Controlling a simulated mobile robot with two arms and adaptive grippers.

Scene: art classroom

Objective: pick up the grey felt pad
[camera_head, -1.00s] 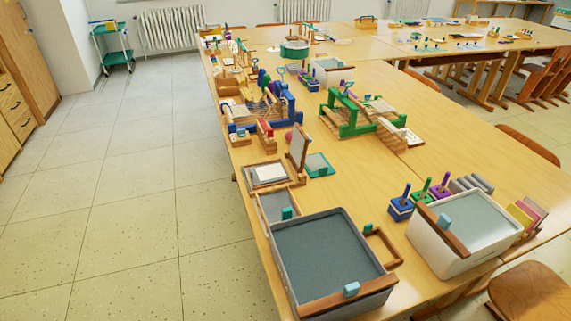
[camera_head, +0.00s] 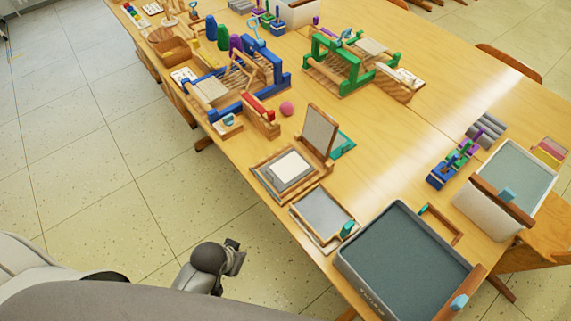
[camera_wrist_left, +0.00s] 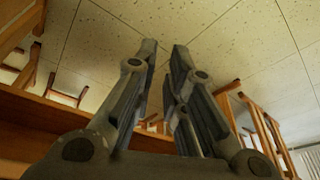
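In the head view several grey slabs (camera_head: 486,131) lie side by side at the right of the table, behind the white tub. A grey sheet (camera_head: 322,212) also lies in a shallow wooden tray near the front edge. I cannot tell which grey piece is the felt pad. My left gripper (camera_head: 236,258) is over the floor, left of the table and apart from everything on it. In the left wrist view its two fingers (camera_wrist_left: 165,48) stand apart with nothing between them. My right gripper is not in view.
A dark grey-filled tub (camera_head: 352,262) stands at the front corner. A white tub (camera_head: 463,205) is at the right. A hinged wooden frame (camera_head: 317,135) stands open beside the sheet tray. Blue (camera_head: 276,68) and green (camera_head: 318,48) apparatus stand farther back. The floor left of the table is clear.

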